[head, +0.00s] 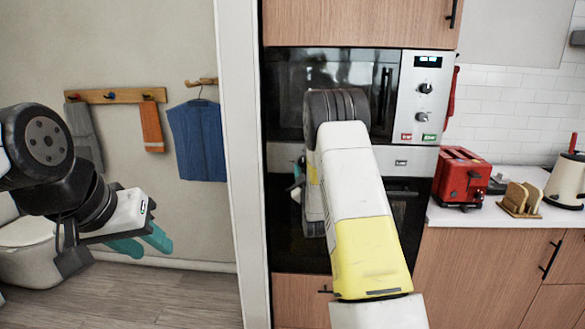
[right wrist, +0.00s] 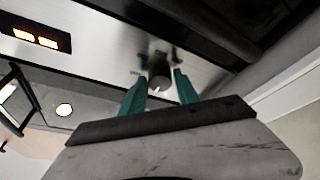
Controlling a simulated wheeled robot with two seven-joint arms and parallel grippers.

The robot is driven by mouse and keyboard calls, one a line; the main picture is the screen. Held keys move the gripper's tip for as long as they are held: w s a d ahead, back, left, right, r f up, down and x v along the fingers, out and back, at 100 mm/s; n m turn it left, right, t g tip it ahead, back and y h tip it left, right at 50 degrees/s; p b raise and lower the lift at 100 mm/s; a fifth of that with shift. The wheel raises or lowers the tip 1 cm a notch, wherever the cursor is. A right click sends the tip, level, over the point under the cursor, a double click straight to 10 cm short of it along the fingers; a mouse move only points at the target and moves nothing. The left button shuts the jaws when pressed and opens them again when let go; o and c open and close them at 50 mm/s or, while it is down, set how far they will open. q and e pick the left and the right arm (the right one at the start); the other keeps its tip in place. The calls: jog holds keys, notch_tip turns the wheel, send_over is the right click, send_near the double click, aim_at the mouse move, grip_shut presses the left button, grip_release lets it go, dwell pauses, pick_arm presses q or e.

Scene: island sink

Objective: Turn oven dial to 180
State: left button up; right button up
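The oven (head: 408,205) is built into the wood cabinet, with a silver control strip (head: 415,160) above its black glass door. In the right wrist view a round dark grey dial (right wrist: 159,82) with a small white mark stands on the silver panel. My right gripper (right wrist: 159,88) has its teal fingers apart, one on each side of the dial. A gap seems to show beside the dial; contact is not clear. In the head view my right arm hides the dial. My left gripper (head: 142,243) is open and empty at the left, away from the oven.
A microwave (head: 290,85) with its own knobs sits above the oven. A red toaster (head: 462,178), toast rack (head: 521,198) and kettle (head: 566,180) stand on the right counter. A white wall edge (head: 243,160) lies left of the oven.

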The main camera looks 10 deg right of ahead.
grip_shut()
jog(key=shift+m, duration=0.3)
